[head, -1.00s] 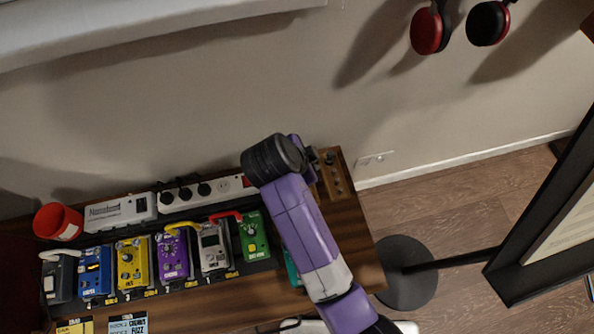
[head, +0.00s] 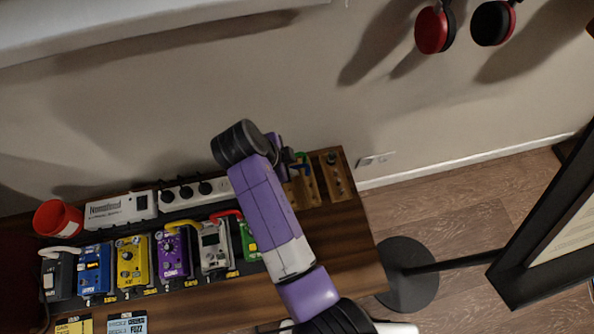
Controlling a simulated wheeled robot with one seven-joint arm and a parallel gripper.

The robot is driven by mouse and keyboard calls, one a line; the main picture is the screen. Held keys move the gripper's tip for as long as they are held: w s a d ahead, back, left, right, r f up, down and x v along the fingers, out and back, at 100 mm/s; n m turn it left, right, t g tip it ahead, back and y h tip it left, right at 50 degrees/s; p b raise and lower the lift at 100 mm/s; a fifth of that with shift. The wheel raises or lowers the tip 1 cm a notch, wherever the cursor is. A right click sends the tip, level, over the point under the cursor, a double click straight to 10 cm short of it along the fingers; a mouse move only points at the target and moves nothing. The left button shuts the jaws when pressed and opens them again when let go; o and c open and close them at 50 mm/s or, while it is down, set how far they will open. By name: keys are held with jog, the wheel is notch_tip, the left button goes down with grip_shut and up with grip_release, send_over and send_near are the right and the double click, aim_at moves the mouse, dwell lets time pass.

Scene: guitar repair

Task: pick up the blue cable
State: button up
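A small blue piece (head: 307,169), which may be part of the blue cable, shows at a wooden holder (head: 311,190) on the bench, beside a green piece (head: 301,158). Most of it is hidden or too small to make out. My purple and white arm reaches over the bench from the lower right. A dark part at its far end (head: 288,155), which looks like my gripper, is just left of the blue and green pieces. My arm hides much of it, so I cannot see its fingers or whether it holds anything.
A row of effect pedals, including a yellow one (head: 133,262), lies left of my arm on the wooden bench (head: 345,245). Behind are a white power strip (head: 215,188) and a red cup (head: 57,219). A second wooden holder (head: 338,175) stands at the right edge.

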jog(key=shift+w+f, duration=0.1)
jog(key=shift+f, duration=0.1)
grip_shut()
dwell(1.3)
